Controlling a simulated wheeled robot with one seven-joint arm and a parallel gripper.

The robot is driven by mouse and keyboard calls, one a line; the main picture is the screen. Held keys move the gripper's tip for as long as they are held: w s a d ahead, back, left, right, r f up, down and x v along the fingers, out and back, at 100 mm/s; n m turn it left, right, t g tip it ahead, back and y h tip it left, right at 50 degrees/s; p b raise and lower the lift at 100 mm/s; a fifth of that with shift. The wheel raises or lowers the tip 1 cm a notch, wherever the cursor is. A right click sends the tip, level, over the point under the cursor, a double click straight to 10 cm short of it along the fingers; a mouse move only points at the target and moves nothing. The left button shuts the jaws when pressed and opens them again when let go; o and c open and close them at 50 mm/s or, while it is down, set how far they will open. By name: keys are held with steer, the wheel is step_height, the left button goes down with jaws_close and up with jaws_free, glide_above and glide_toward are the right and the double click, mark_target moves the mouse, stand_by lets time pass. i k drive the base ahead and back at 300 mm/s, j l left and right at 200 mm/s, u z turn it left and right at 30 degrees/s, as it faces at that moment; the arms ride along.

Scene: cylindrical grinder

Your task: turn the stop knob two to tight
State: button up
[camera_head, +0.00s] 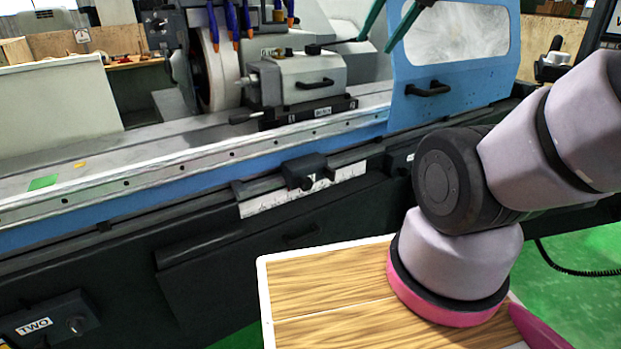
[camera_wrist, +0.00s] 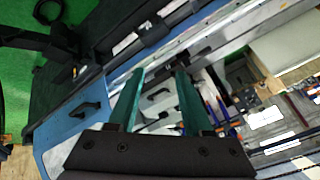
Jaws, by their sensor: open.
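A dark box labelled TWO (camera_head: 40,326) is at the lower left of the head view, on the front of the machine base. A small round knob (camera_head: 76,324) sits on its face; its tightness cannot be told. My gripper (camera_head: 374,44) has two green fingers at the top of the head view, in front of the machine, far up and right of that knob. The fingers are apart and nothing is between them. They also show in the wrist view (camera_wrist: 160,72), where I cannot make out the TWO box.
The grinder's blue door (camera_head: 455,55) with a black handle is at the right. The grinding wheel (camera_head: 218,62) and workhead (camera_head: 298,78) stand behind the long table rail. A dark stop block (camera_head: 304,170) sits above a scale strip. A wood-topped surface (camera_head: 330,295) is at the front.

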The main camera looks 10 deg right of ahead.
mark_target(305, 184)
steer(key=k+j, duration=0.1)
steer(key=j, duration=0.3)
steer(key=k+j, duration=0.1)
steer(key=j, duration=0.35)
steer(key=k+j, duration=0.1)
steer(key=j, duration=0.3)
